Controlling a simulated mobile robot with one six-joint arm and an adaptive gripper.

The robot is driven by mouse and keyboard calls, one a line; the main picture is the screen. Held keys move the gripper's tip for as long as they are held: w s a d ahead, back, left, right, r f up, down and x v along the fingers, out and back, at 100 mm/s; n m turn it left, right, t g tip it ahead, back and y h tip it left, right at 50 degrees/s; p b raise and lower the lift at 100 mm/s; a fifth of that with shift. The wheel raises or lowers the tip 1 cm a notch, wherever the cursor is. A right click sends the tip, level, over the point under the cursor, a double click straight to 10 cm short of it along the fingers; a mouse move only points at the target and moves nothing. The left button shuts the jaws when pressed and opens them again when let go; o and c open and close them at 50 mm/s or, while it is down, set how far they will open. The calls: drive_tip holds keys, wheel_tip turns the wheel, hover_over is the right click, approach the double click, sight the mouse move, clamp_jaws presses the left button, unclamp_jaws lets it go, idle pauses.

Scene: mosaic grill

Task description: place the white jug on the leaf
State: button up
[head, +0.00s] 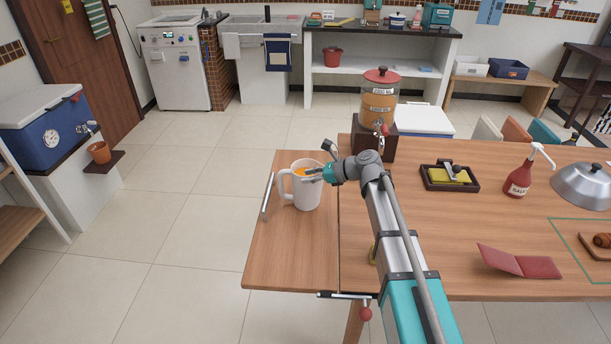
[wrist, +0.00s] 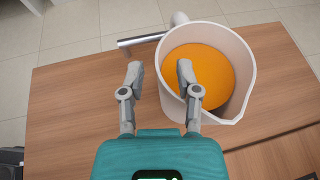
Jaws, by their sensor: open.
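The white jug (head: 307,192) stands upright on the leaf (head: 268,258), the wooden flap at the table's left end. It holds orange contents, and its handle is at the left in the head view. In the wrist view the jug (wrist: 243,58) is right of centre, its pouring lip toward me. My gripper (head: 312,173) is at the jug's rim; in the wrist view my gripper (wrist: 159,75) is open. I cannot tell whether either touches the jug.
A metal bar handle (head: 267,196) lies at the leaf's left edge. The main table (head: 440,225) holds a drink dispenser (head: 380,100), a sponge tray (head: 450,177), a red pump bottle (head: 520,176) and a red folder (head: 518,262). The leaf's front part is clear.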

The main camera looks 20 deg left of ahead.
drive_tip(key=p+v, duration=0.3)
drive_tip(key=v, duration=0.7)
drive_tip(key=shift+p, duration=0.3)
drive_tip(key=shift+s, duration=0.1)
drive_tip(key=s+d+f+n+h, duration=0.3)
drive_tip(key=s+d+n+h, duration=0.1)
drive_tip(key=d, duration=0.6)
drive_tip(key=s+d+f+n+h, duration=0.4)
drive_tip(key=s+d+n, duration=0.3)
drive_tip(key=d, duration=0.3)
drive_tip(key=s+d+f+n+h, duration=0.4)
drive_tip(key=s+d+n+h, duration=0.1)
drive_tip(key=d, duration=0.6)
drive_tip(key=shift+s+f+n, duration=0.1)
drive_tip(key=shift+s+n, duration=0.5)
drive_tip(key=shift+s, duration=0.15)
wheel_tip(320, 180, up, 7)
drive_tip(key=p, duration=0.7)
drive_tip(key=shift+r, duration=0.25)
